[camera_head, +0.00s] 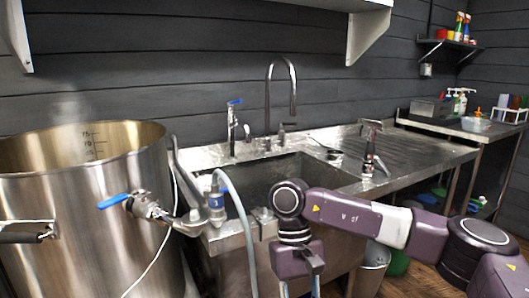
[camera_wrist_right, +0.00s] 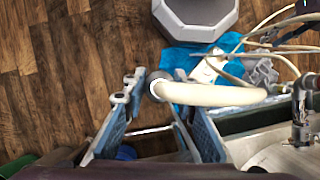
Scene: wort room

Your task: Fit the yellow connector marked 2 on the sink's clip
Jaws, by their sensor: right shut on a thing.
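My right gripper (camera_wrist_right: 158,92) has its two fingers on either side of the grey-ringed end of a pale yellow hose (camera_wrist_right: 215,95) and is shut on it. The hose curves off to the right. No mark 2 is readable on it. In the head view, my right gripper (camera_head: 303,287) hangs in front of the sink (camera_head: 240,240), partly cut off by the bottom edge. A small metal fitting (camera_head: 262,215) sits on the sink's front rim, just left of my right wrist; I cannot tell whether it is the clip. My left gripper is not in view.
A large steel kettle (camera_head: 75,225) with a blue-handled valve (camera_head: 142,205) stands left. Taps (camera_head: 371,150) rise from the sink. A bucket (camera_head: 372,275) stands below, right.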

